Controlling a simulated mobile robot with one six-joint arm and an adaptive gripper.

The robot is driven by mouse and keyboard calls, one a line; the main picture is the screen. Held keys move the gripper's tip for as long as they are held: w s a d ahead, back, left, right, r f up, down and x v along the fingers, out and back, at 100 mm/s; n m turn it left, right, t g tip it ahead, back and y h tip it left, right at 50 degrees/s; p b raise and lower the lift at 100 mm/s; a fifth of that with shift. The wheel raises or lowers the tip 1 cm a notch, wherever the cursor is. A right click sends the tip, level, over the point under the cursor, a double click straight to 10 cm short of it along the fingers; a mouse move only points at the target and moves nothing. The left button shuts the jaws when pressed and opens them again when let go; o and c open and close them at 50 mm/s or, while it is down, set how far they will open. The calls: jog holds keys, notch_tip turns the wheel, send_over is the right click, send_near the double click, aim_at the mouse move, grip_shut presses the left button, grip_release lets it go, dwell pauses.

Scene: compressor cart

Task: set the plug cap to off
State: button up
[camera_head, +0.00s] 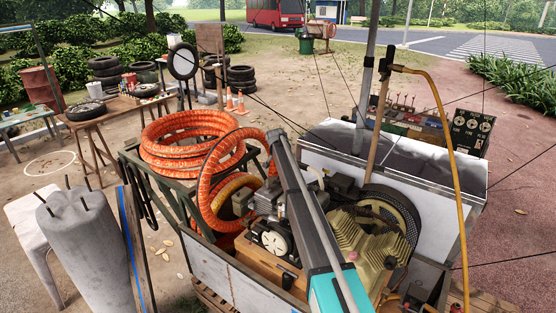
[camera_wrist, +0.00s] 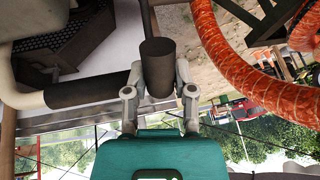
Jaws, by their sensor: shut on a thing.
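In the wrist view, my gripper (camera_wrist: 161,75) has one finger on each side of a dark cylindrical piece (camera_wrist: 157,56) and is shut on it. A thin dark rod runs from this piece to the top edge of the picture. I cannot tell for certain whether this piece is the plug cap, and no off marking shows. In the head view, my arm reaches over the compressor cart, and my gripper cannot be made out there. The compressor's finned yellowish block (camera_head: 370,250) and black ribbed wheel (camera_head: 392,215) sit to the right of my arm.
Coiled orange hose (camera_head: 190,140) lies on the cart's left part and also passes close by in the wrist view (camera_wrist: 228,62). A grey-topped white box (camera_head: 425,175) and a yellow hose (camera_head: 447,130) stand at right. A grey cylinder (camera_head: 85,245) stands at left.

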jog(key=shift+s+a+r+h, duration=0.1)
jog(key=shift+s+a+h, duration=0.2)
jog(key=shift+s, duration=0.15)
grip_shut()
jog(key=s+a+r+t+h, duration=0.5)
jog(key=s+a+r+h, duration=0.1)
jog(key=s+r, duration=0.3)
jog(key=shift+a+r+h+p, duration=0.35)
jog(key=shift+a+r, duration=0.1)
jog(key=shift+a, duration=0.35)
jog(key=b+x, duration=0.1)
jog(key=x, duration=0.2)
jog(key=b+x, duration=0.2)
jog(key=x, duration=0.2)
jog(key=b+x, duration=0.1)
jog(key=x, duration=0.2)
jog(key=shift+w+d+f+b, duration=0.1)
jog(key=shift+w+f+b, duration=0.05)
jog(key=shift+f+b, duration=0.2)
jog(key=shift+w+d+f+b, duration=0.2)
jog(key=shift+f+b, duration=0.5)
jog(key=shift+f, duration=0.05)
jog(key=shift+w+d+f+b, duration=0.2)
jog(key=shift+w+f+b, duration=0.05)
jog(key=shift+f+b, duration=0.5)
